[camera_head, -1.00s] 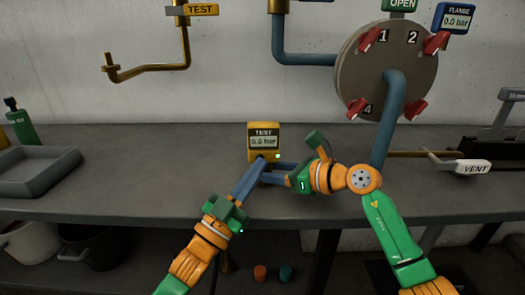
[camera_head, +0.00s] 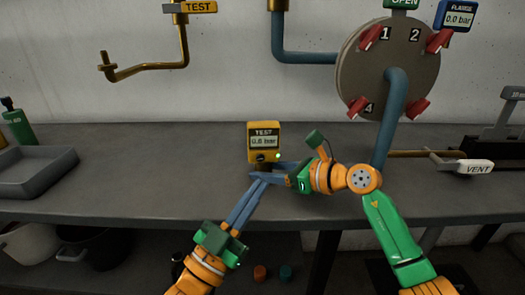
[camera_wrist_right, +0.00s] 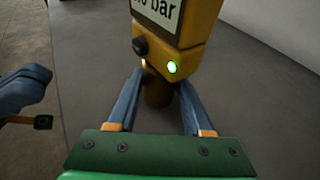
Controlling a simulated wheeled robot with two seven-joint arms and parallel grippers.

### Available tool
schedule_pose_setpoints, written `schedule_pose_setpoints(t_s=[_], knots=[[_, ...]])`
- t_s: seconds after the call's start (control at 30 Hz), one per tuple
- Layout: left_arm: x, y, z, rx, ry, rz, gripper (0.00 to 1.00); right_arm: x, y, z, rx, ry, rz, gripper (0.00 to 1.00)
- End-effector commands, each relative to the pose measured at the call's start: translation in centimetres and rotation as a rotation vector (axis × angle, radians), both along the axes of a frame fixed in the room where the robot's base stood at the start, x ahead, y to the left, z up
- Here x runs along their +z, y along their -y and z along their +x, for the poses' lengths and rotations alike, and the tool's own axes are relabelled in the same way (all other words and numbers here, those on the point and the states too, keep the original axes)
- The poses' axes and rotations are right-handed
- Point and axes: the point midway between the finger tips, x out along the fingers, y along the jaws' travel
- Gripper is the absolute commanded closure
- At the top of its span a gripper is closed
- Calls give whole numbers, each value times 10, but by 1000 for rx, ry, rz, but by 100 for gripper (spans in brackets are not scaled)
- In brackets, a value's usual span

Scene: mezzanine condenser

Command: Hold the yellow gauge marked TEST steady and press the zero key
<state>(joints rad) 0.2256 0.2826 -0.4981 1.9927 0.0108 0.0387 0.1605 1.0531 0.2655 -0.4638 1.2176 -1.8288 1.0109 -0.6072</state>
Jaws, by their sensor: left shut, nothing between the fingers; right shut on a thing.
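The yellow gauge (camera_head: 263,135) marked TEST stands upright over the bench, its display reading 0.0 bar. A dark round key (camera_head: 260,157) and a lit green light (camera_head: 277,155) sit below the display. The right wrist view shows the gauge (camera_wrist_right: 200,30), the dark key (camera_wrist_right: 140,46) and the light close up. My right gripper (camera_head: 264,172) is shut on the gauge's brown stem (camera_wrist_right: 157,88), below the body. My left gripper (camera_head: 262,178) is shut and empty, its tips just below and in front of the gauge, apart from the key. Its fingers (camera_wrist_right: 25,85) also show in the right wrist view.
A grey tray (camera_head: 35,172) and green bottle (camera_head: 17,122) are at the left. A round plate with red valves (camera_head: 388,70) hangs behind at right. A VENT lever (camera_head: 475,166) is at far right. The bench between tray and gauge is clear.

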Motion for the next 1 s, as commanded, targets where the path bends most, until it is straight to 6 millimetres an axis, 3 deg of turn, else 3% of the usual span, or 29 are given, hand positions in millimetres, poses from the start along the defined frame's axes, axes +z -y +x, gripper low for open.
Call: schedule_pose_setpoints(t_s=[0.13, 0.17, 0.27, 0.63, 1.0], knots=[[0, 0, 0, 0, 0, 0, 100, -2, 0, 0, 2, -5, -4, 81], [0, 0, 0, 0, 0, 0, 100, -3, 0, -1, 2, -5, -4, 42], [0, 0, 0, 0, -1, -1, 100, -2, 0, 0, 2, -4, -3, 15], [0, 0, 0, 0, -1, -1, 100, 2, 8, -4, -2, -1, -2, 15], [0, 0, 0, 0, -1, -1, 100, 28, 82, -55, -3, -3, -4, 15]])
